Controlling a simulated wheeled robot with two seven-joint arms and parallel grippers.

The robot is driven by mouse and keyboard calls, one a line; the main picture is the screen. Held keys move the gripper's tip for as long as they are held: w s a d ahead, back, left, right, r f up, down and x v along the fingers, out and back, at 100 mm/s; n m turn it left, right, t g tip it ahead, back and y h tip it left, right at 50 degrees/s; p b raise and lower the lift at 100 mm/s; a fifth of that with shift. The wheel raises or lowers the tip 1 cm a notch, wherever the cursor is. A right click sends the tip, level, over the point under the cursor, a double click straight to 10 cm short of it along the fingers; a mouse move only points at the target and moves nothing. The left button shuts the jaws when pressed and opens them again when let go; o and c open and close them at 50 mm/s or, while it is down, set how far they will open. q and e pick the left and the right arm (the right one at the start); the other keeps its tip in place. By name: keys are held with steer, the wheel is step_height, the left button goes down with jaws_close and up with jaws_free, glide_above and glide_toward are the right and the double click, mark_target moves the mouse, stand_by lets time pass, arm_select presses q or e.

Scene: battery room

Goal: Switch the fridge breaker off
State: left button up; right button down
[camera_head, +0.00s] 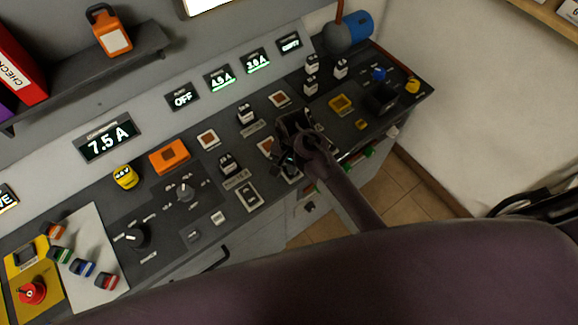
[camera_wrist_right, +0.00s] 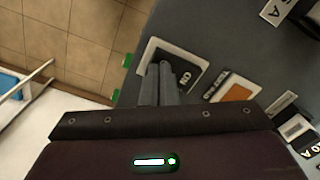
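In the right wrist view, a dark rocker switch (camera_wrist_right: 189,72) marked ON sits in a pale frame on the grey panel. I cannot read its name label, so I cannot confirm that it is the fridge breaker. My right gripper (camera_wrist_right: 165,67) has its fingers together, with the tips over the left part of this switch; I cannot tell if they touch it. In the head view my right gripper (camera_head: 293,132) is over the right half of the panel and hides what is under it. A similar rocker switch (camera_head: 248,195) shows to its left. My left gripper is not in view.
Displays line the back, including 7.5 A (camera_head: 108,138) and OFF (camera_head: 182,97). Tiled floor (camera_head: 397,190) lies beyond the front edge.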

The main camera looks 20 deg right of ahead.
steer(key=shift+r, duration=0.1)
step_height(320, 180, up, 2)
steer(key=shift+w+r+p, duration=0.1)
steer(key=shift+r+p, duration=0.15)
steer(key=shift+p, duration=0.85)
steer(key=shift+r, duration=2.15)
